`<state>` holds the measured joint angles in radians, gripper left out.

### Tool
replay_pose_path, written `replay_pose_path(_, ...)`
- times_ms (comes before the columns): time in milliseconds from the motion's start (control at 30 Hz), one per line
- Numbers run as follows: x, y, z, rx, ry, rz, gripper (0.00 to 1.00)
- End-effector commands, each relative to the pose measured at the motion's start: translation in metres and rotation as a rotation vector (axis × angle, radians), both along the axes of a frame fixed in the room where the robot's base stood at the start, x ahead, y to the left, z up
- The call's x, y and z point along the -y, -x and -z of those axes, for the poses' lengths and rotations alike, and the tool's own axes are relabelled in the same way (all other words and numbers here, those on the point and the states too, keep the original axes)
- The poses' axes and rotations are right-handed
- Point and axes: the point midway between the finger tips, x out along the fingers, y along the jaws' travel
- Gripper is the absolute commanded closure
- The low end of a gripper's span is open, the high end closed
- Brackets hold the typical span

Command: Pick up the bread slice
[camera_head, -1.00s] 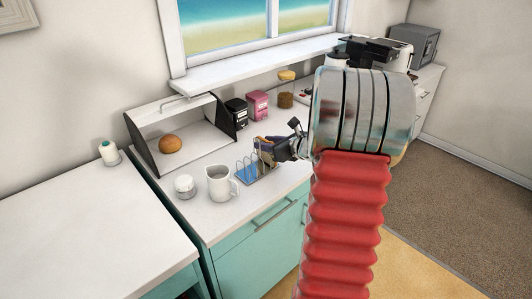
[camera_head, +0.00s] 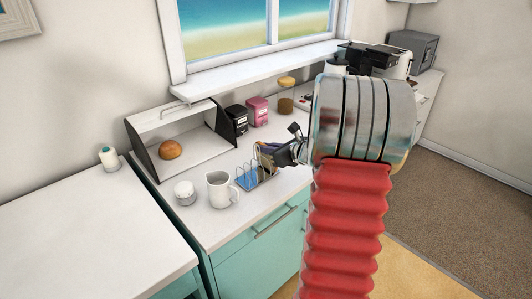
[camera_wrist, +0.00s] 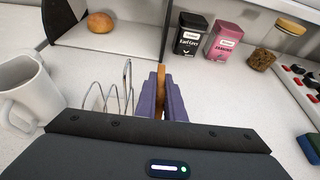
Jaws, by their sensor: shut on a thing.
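The bread slice (camera_wrist: 160,78) shows edge-on as a thin brown strip between the purple fingers of my gripper (camera_wrist: 162,90) in the wrist view. My gripper is shut on it. In the head view, my gripper (camera_head: 266,152) is at the right end of the toast rack (camera_head: 243,184), which has a blue base and wire loops. The rack's loops (camera_wrist: 127,85) stand just left of the fingers in the wrist view. The slice's lower part is hidden by the fingers, so I cannot tell whether it still touches the rack.
A white mug (camera_head: 219,190) and white jar (camera_head: 185,193) stand left of the rack. An open bread bin (camera_head: 205,128) with a round bun (camera_head: 170,150) is behind. Black (camera_head: 237,118) and pink (camera_head: 258,111) tins and a cork-lidded jar (camera_head: 285,103) line the back. Clear counter lies between.

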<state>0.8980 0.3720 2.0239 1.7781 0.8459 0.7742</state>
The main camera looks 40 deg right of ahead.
Motion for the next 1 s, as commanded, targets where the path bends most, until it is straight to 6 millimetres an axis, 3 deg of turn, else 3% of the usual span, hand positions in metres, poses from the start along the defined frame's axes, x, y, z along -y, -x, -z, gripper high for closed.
replay_pose_path(600,0.000,0.000,-0.090,0.002,0.002,0.000,1.00)
replay_pose_path(1000,0.000,0.000,-0.096,0.000,0.000,0.000,1.00)
